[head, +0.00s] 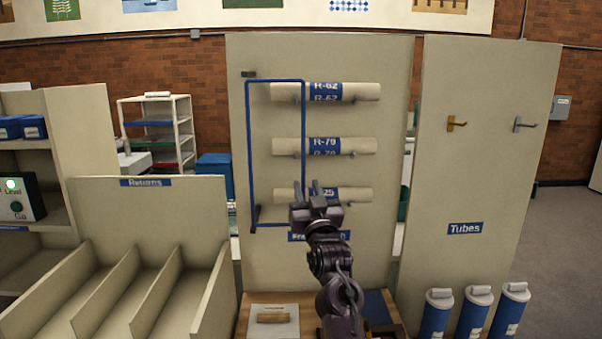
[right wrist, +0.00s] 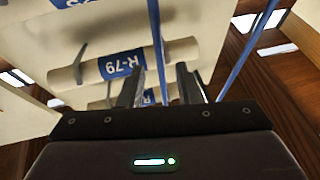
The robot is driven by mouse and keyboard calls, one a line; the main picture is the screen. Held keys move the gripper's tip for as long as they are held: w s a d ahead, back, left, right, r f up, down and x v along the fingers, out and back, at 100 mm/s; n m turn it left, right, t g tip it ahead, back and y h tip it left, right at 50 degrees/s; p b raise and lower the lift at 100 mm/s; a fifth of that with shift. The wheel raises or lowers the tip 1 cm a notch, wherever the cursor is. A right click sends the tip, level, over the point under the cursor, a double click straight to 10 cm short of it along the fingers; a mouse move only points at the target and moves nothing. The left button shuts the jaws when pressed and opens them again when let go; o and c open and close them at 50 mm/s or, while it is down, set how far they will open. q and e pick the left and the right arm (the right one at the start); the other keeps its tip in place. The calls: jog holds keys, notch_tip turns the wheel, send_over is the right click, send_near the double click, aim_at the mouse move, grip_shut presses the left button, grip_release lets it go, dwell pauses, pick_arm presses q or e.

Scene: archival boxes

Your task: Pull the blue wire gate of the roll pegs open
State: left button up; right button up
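The blue wire gate (head: 248,140) is a rectangular frame in front of the left side of the roll pegs on the beige panel (head: 395,150). Its right upright passes in front of the rolls and runs down to my right gripper (head: 323,188), which hides its lower end. Three paper rolls with blue labels, such as the R-79 roll (head: 359,146), lie across the pegs. In the right wrist view, my right gripper (right wrist: 158,88) has its fingers apart, and a blue gate wire (right wrist: 155,35) shows between them, contact not visible. My left gripper is out of view.
A Returns rack (head: 205,184) with slanted compartments stands at the left. A second panel (head: 490,150) with two hooks is at the right, with several blue tubes (head: 472,315) below. A wooden surface (head: 246,310) lies below the rolls.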

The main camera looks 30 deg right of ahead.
aim_at(304, 178)
jog(key=p+x, duration=0.2)
jog(key=x, duration=0.4)
jog(key=shift+w+d+r, duration=0.15)
jog(key=shift+w, duration=0.2)
jog(key=shift+c, duration=0.4)
grip_shut()
